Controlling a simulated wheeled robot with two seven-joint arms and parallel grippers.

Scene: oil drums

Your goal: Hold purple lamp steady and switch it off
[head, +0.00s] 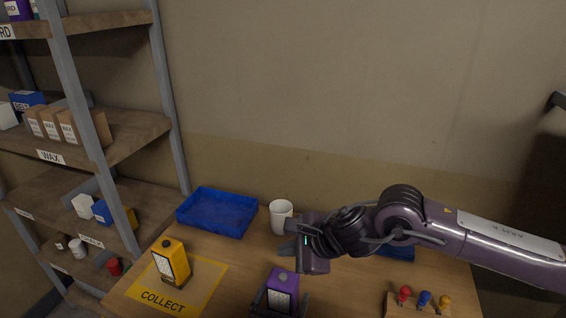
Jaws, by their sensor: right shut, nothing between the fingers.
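A yellow lamp (172,260) stands on the yellow COLLECT mat (212,273) at left. A blue tray (217,212) and a white mug (281,216) are behind. A rack with red, blue and yellow knobs (424,298) is at front right. Shelves (150,125) stand left.

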